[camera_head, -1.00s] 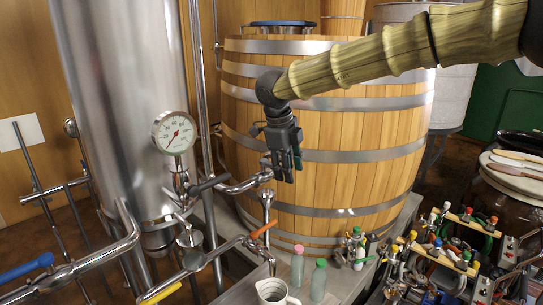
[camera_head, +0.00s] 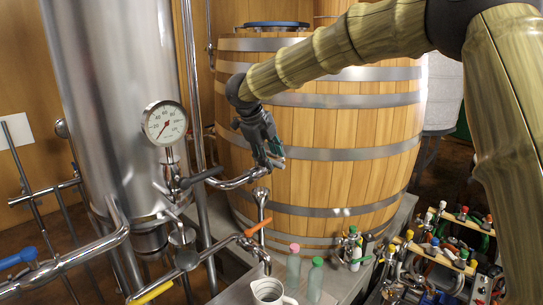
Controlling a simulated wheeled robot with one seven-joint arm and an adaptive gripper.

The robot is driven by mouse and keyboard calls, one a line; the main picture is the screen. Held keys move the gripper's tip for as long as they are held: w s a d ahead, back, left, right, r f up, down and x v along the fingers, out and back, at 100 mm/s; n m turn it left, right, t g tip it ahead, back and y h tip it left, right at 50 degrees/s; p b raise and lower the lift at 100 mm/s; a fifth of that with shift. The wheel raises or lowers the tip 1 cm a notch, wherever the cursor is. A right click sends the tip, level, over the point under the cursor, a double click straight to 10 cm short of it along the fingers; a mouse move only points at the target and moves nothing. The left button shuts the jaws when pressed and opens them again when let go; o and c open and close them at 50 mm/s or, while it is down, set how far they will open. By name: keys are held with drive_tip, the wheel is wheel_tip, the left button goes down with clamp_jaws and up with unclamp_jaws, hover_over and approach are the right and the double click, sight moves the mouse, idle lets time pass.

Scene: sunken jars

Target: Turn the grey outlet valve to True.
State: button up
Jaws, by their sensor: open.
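A dark grey lever handle (camera_head: 202,177) sits on the metal pipe just below the round gauge, beside the steel tank; it looks like the grey outlet valve. The handle slants up to the right above the pipe. My gripper (camera_head: 270,163) hangs in front of the wooden barrel, to the right of the handle and a little higher in the picture, apart from it. Its fingers point down and to the right; it is open and holds nothing visible. The gap between the fingers is hard to make out.
An orange handle (camera_head: 257,227), a yellow handle (camera_head: 151,293) and a blue handle (camera_head: 18,258) sit on nearby pipes. The gauge (camera_head: 164,123) and steel tank (camera_head: 110,90) stand left. The barrel (camera_head: 320,130) is behind. A white jug (camera_head: 270,292) and bottles stand below.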

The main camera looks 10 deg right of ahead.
sight(274, 161)
drive_tip(key=shift+w+d+f, duration=0.1)
drive_tip(key=shift+d+f, duration=0.1)
drive_tip(key=shift+f, duration=0.15)
drive_tip(key=shift+f, duration=0.15)
drive_tip(key=shift+x, duration=1.25)
drive_tip(key=shift+d, duration=0.1)
